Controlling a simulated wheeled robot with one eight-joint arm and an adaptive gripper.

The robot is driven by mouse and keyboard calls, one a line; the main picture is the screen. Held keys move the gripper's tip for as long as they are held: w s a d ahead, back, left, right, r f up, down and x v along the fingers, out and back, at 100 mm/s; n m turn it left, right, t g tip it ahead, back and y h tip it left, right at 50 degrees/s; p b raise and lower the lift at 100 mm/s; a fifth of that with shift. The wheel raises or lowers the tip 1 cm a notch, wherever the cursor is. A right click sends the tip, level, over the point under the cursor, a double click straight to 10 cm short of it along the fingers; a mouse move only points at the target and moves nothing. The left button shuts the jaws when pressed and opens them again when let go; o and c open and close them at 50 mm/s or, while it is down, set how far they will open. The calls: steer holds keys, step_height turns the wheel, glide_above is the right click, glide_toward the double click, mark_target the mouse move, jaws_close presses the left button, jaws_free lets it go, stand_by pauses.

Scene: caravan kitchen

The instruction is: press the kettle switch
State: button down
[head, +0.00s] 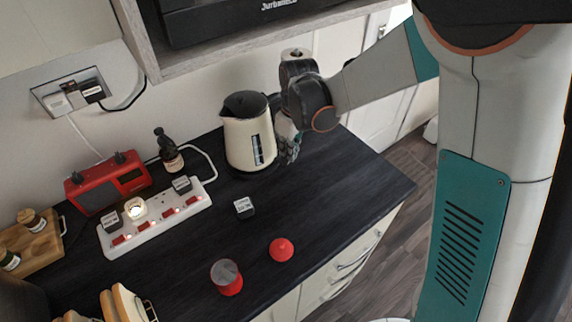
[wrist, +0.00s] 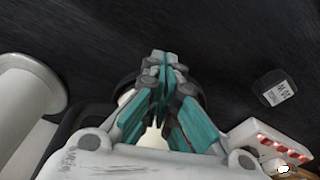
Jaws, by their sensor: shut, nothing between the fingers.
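The cream kettle (head: 240,145) with a black lid stands upright near the back of the dark worktop in the head view. In the wrist view a strip of its cream body (wrist: 152,138) shows behind my fingers. My gripper (head: 288,152) points down close beside the kettle's right side. Its teal fingers (wrist: 160,65) are shut together with nothing between them. My gripper and wrist cover the kettle's right side, and I cannot make out the switch in either view. I cannot tell whether the fingers touch the kettle.
A white roll (wrist: 25,90) stands near my gripper. A small dark-and-white cube (head: 244,207) lies in front of the kettle. A white power strip (head: 155,222) and red radio (head: 108,183) are left.

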mark_target(287, 162)
steer(key=shift+a+f+b, duration=0.1)
steer(key=shift+f+b, duration=0.2)
steer(key=shift+f, duration=0.6)
step_height(287, 162, down, 2)
steer(key=shift+f+b, duration=0.1)
steer(key=shift+b, duration=0.8)
steer(key=shift+r, duration=0.2)
steer(key=shift+s+d+r+p, duration=0.2)
steer(key=shift+s+d+r, duration=0.1)
steer(key=shift+s+d, duration=0.3)
steer(key=shift+s+d+r+p, duration=0.15)
steer(key=shift+s+d+r, duration=0.15)
steer(key=shift+d, duration=0.35)
steer(key=shift+f, duration=0.1)
step_height(287, 162, up, 8)
steer(key=shift+s+d+f, duration=0.2)
steer(key=shift+f, duration=0.05)
